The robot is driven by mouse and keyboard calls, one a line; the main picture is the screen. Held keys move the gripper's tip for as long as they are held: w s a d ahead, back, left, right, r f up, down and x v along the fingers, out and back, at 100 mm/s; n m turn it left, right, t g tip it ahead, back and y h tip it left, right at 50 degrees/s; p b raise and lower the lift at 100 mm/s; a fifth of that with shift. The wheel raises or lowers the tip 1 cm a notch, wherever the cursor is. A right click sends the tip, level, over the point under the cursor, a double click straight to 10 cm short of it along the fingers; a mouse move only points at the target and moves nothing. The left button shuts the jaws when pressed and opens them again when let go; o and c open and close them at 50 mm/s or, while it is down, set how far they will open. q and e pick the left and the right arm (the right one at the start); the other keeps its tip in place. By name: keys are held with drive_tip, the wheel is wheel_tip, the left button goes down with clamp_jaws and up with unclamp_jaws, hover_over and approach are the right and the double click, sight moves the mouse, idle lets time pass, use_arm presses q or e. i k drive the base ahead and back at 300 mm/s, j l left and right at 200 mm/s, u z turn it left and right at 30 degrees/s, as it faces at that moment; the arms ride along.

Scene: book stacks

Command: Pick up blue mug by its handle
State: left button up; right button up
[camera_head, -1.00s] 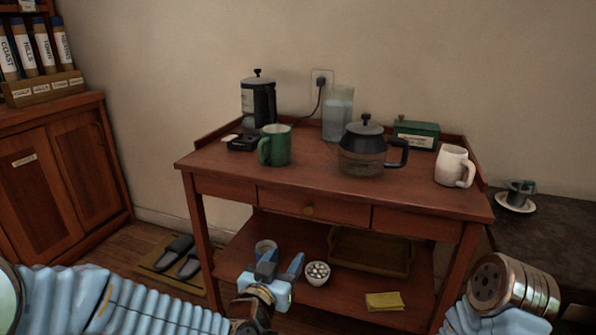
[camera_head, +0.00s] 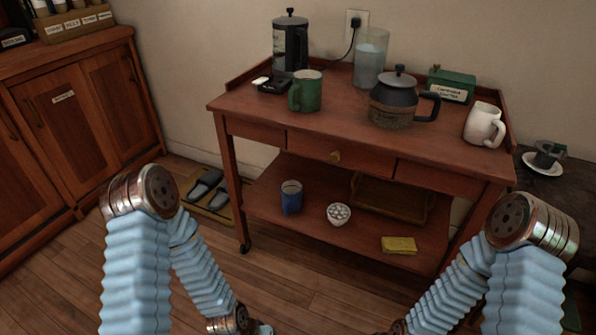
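The blue mug (camera_head: 291,199) stands upright on the left part of the cart's lower shelf (camera_head: 320,226). Its open rim faces up, and I cannot make out its handle.
A bowl of white pieces (camera_head: 339,214), a yellow cloth (camera_head: 399,245) and a brown tray (camera_head: 398,197) share the lower shelf. Above are a green mug (camera_head: 306,92), a dark pot (camera_head: 392,103) and a white mug (camera_head: 484,125). Slippers (camera_head: 207,187) lie left of the cart.

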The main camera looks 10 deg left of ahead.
sight(292, 190)
drive_tip(key=j+z, duration=0.45)
drive_tip(key=z, duration=0.25)
drive_tip(key=j+z, duration=0.2)
drive_tip(key=z, duration=0.15)
drive_tip(key=k, duration=0.05)
